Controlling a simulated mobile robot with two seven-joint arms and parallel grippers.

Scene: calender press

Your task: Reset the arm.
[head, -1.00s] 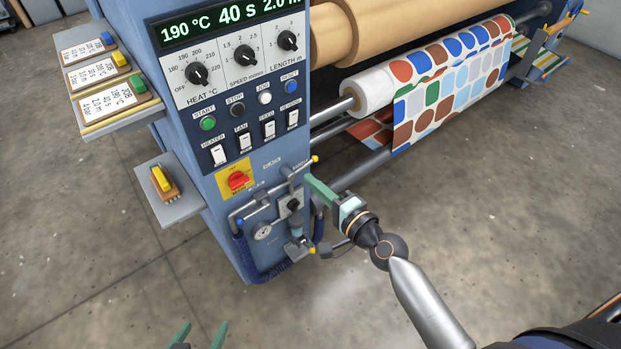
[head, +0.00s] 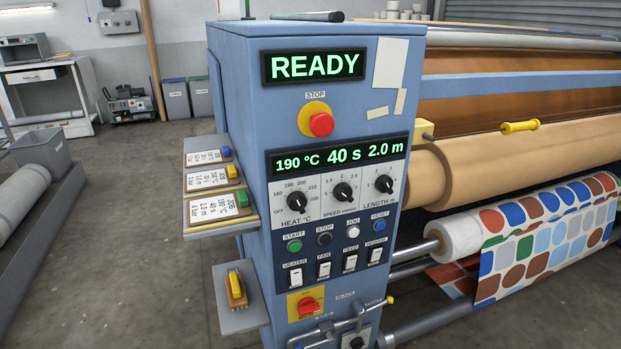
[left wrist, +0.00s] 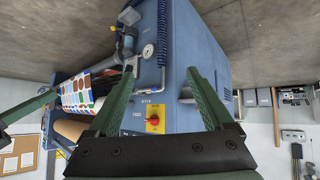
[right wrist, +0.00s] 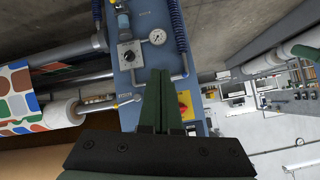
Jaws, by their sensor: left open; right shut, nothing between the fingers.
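The press control cabinet (head: 240,100) is blue and fills the middle of the head view. Its screens read READY and 190 °C, 40 s, 2.0 m. Neither of my grippers shows in the head view. In the left wrist view my left gripper (left wrist: 162,72) is open and empty, its green fingers spread before the cabinet (left wrist: 178,85) front. In the right wrist view my right gripper (right wrist: 158,73) is shut with nothing between its fingers, in front of the cabinet's lower front. The pressure gauge (right wrist: 157,37) and a small black dial (right wrist: 130,55) show beyond its tips.
Rollers with a patterned cloth (head: 540,240) lie right of the cabinet. Side shelves hold label cards (head: 212,208) and a yellow-handled brush (head: 236,286). A red rotary switch (head: 308,304) and pipes are low on the cabinet. Open floor (head: 130,230) lies to the left.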

